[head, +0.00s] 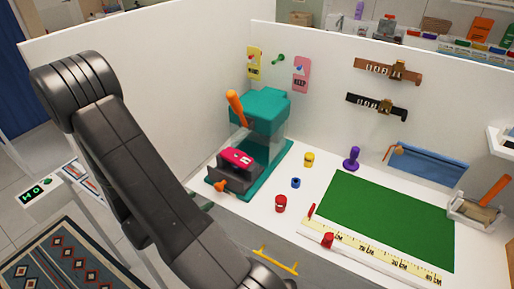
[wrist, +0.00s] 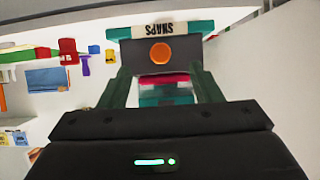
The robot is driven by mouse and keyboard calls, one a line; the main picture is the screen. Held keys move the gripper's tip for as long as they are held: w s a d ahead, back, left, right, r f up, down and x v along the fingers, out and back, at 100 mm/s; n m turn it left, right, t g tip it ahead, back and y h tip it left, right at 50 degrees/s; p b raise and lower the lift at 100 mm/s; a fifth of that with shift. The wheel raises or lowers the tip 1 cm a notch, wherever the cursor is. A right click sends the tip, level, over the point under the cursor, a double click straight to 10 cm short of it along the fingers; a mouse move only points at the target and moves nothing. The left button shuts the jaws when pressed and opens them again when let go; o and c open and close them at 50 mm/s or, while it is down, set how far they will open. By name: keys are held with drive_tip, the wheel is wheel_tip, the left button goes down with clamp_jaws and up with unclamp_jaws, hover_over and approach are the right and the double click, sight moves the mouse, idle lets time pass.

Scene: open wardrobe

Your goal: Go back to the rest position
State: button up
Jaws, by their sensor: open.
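My gripper (wrist: 160,74) shows in the wrist view with its two fingers apart and nothing held between them. Past the fingers is a teal press (wrist: 130,33) with an orange round knob and a label reading SNAPS upside down. A pink piece (wrist: 163,79) shows beyond, between the fingers.
A green mat (head: 385,215) with a yellow ruler (head: 370,260) covers the right of the white worktop. Red, yellow and blue small pots and a purple stamp (head: 352,158) stand between press and mat. White panels rise behind and left. A grey tray (head: 475,212) is far right.

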drive_tip(key=shift+f, duration=0.1)
drive_tip(key=b+x, duration=0.3)
drive_tip(key=x, duration=0.5)
drive_tip(key=shift+w+d+b, duration=0.15)
drive_tip(key=shift+w+b, duration=0.15)
drive_tip(key=shift+s, duration=0.1)
